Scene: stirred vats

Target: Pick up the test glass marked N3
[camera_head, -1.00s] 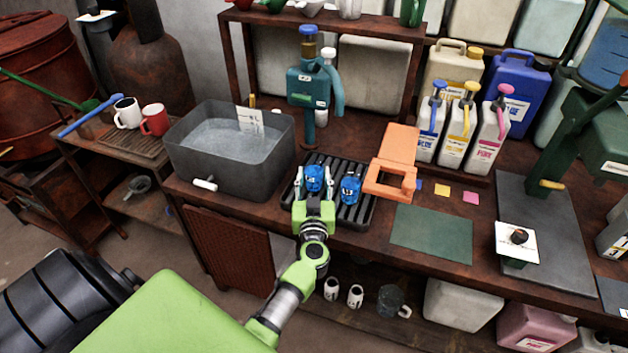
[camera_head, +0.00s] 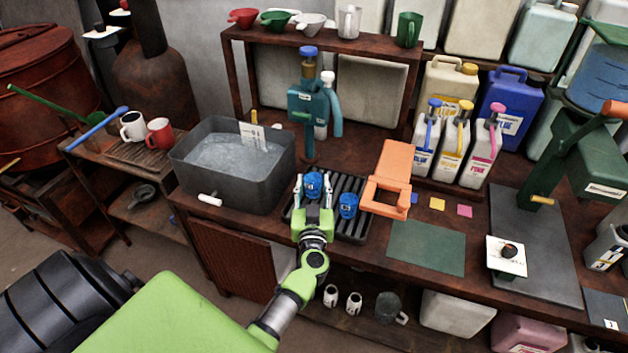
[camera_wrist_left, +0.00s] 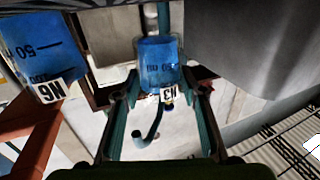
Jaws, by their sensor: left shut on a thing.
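The test glass marked N3 (camera_wrist_left: 158,62) holds blue liquid and stands between my left gripper's fingers in the wrist view. In the head view the same blue glass (camera_head: 312,183) is at the left part of the black slatted rack (camera_head: 372,190). My left gripper (camera_head: 314,190) is shut on it, one finger on each side, and seems to hold it slightly above the rack. A second blue glass (camera_head: 348,206) stands on the rack just to the right; in the wrist view a neighbouring blue glass (camera_wrist_left: 28,45) bears a label like N6. My right gripper is out of view.
A grey water basin (camera_head: 232,170) stands left of the rack. An orange stand (camera_head: 392,165) is close on the right. A teal pump (camera_head: 310,105) rises behind. A green mat (camera_head: 428,247) lies to the right on the bench.

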